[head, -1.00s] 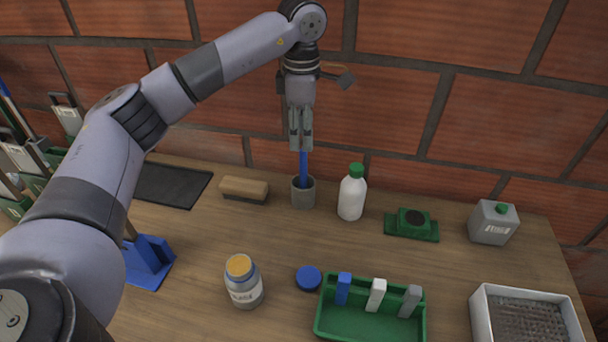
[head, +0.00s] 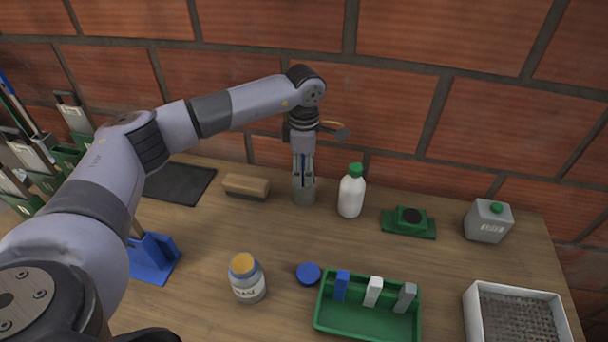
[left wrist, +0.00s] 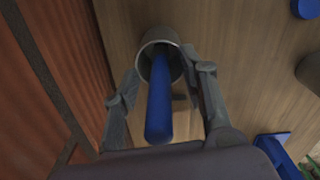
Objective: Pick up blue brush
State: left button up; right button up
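The blue brush (left wrist: 159,105) stands with its blue handle up in a small grey cup (head: 304,192) near the wall; the cup also shows in the left wrist view (left wrist: 172,50). In the head view only a thin strip of the handle shows between the fingers, and the brush's lower end is hidden in the cup. My left gripper (head: 303,178) points down over the cup. In the left wrist view its fingers (left wrist: 160,95) are spread on either side of the handle, with gaps between. My right gripper is not in view.
A wooden-backed brush (head: 246,186) lies left of the cup, and a white bottle with green cap (head: 351,194) stands close on its right. A jar (head: 246,279), a blue lid (head: 309,273) and a green tray (head: 366,320) are nearer. The brick wall (head: 440,120) rises behind.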

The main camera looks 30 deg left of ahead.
pick_arm(q)
grip_shut()
dwell(0.4)
jog(key=shift+r, duration=0.1)
jog(key=shift+w+r, duration=0.1)
jog(key=shift+r, duration=0.45)
notch_tip(320, 180, up, 19)
jog(key=b, duration=0.2)
jog(key=shift+b, duration=0.35)
